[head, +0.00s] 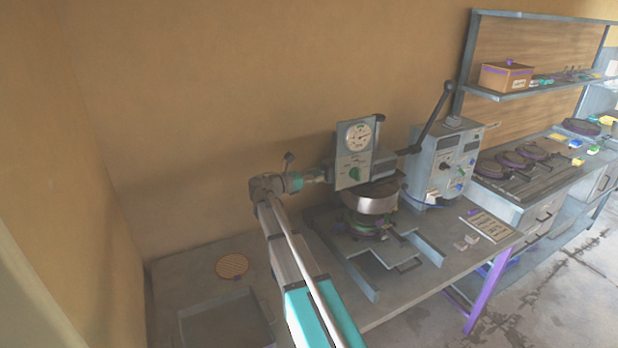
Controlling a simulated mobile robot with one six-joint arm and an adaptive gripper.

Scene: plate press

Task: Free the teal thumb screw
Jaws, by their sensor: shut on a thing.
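The press (352,152) stands on the bench with a round dial (358,135) and a green knob (355,174) on its grey head. My gripper (325,177) reaches in from the left and is shut at the left side of the press head, on what appears to be the teal thumb screw. The screw itself is hidden by the fingers, and its thread cannot be made out. Under the head is a round metal ram (370,197) above a stack with a green ring (362,219).
A long dark lever (432,117) rises on the press's right. A grey control box (443,165) stands right of the press. Side rails (358,278) and a low tray (392,256) lie in front. A round woven mat (232,266) lies at left. Shelving (545,90) stands at far right.

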